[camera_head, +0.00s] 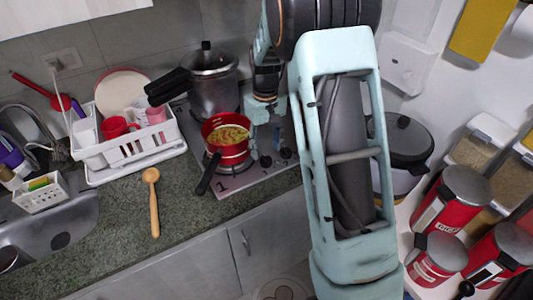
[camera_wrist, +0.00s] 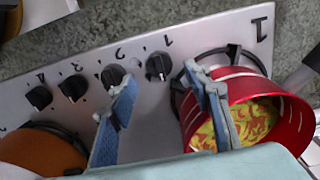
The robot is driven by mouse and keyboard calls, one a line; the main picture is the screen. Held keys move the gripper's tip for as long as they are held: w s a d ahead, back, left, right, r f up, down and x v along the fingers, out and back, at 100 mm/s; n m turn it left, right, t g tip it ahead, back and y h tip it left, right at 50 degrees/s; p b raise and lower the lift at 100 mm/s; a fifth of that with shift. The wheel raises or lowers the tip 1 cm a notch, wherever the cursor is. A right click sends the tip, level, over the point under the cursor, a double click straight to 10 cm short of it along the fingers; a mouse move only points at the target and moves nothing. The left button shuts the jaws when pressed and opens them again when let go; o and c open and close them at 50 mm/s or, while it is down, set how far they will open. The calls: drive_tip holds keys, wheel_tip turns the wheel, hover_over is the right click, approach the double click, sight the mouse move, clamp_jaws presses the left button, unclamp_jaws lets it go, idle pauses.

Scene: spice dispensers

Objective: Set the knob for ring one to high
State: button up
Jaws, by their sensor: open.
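The knob for ring one (camera_wrist: 158,66) is black, with a "1" printed beside it on the grey stove panel. It stands in the wrist view between my two blue fingertips and just beyond them. My gripper (camera_wrist: 160,80) is open and empty, with no visible contact with the knob. The left fingertip appears close to the knob for ring two (camera_wrist: 113,76); I cannot tell whether they touch. In the head view my gripper (camera_head: 264,134) is over the stove's front, right of the red pot (camera_head: 229,152). The exact fingertip height is unclear.
The red pot also shows close beside my right finger in the wrist view (camera_wrist: 284,112). Knobs three (camera_wrist: 73,88) and four (camera_wrist: 39,97) are further left. A pressure cooker (camera_head: 213,85) stands behind. A wooden spoon (camera_head: 153,205) lies on the counter, left of the stove.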

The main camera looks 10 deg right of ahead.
sight(266, 157)
drive_tip(key=shift+f, duration=1.85)
drive_tip(key=c, duration=1.2)
drive_tip(key=shift+o, duration=0.2)
drive_tip(key=shift+m, duration=0.4)
drive_tip(key=m, duration=0.2)
drive_tip(key=shift+m+b, duration=0.3)
drive_tip(key=shift+b, duration=0.1)
drive_tip(key=shift+m, duration=1.8)
